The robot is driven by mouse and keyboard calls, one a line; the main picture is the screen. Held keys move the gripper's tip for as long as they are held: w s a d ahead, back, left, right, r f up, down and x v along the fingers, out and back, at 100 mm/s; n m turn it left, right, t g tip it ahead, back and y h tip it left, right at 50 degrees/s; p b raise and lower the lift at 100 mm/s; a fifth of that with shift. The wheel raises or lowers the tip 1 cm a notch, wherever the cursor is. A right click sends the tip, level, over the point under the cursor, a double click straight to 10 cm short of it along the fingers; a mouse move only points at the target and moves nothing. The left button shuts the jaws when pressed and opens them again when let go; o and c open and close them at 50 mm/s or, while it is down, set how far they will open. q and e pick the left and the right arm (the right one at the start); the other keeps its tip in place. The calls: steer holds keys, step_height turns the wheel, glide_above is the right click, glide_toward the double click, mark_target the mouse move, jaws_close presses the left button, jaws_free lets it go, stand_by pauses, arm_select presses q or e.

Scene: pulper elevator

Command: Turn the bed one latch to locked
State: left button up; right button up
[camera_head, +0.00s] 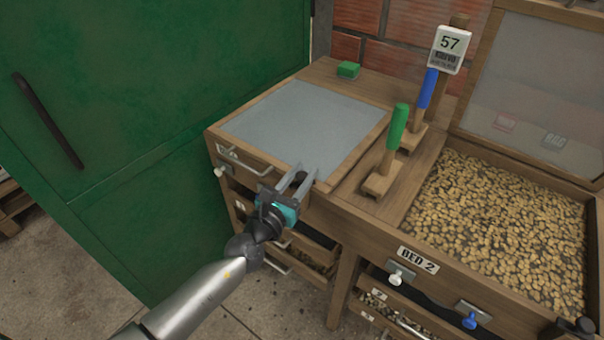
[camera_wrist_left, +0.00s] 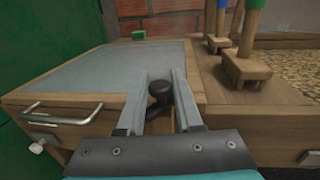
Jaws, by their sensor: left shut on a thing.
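Bed one (camera_head: 292,118) is the wooden bed with a closed grey cover panel, left of bed two. It also shows in the left wrist view (camera_wrist_left: 75,75). My left gripper (camera_head: 304,172) is at its front right corner. In the left wrist view, a dark round knob (camera_wrist_left: 158,97), which looks like the bed one latch, sits between the fingers, and the gripper is shut on it. Whether the latch stands at locked cannot be told. My right gripper is not in view.
Bed two (camera_head: 418,262), its lid raised, holds beans at the right. Green (camera_head: 397,126) and blue (camera_head: 428,88) handled levers stand between the beds. A green door (camera_head: 150,100) is close on the left. A metal drawer handle (camera_wrist_left: 62,115) juts from bed one's front.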

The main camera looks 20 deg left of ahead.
arm_select(q)
jaws_close()
steer(key=n+y+p, duration=0.2)
steer(key=y, duration=0.1)
steer(key=shift+d+r, duration=0.1)
steer(key=shift+n+y+p, duration=0.55)
steer(key=shift+n+y, duration=0.25)
steer(key=shift+y, duration=0.4)
steer(key=shift+n+y, duration=0.6)
steer(key=shift+y, duration=0.5)
steer(key=shift+n+g+y+b, duration=0.5)
steer(key=shift+n+y, duration=0.7)
steer(key=shift+y, duration=0.6)
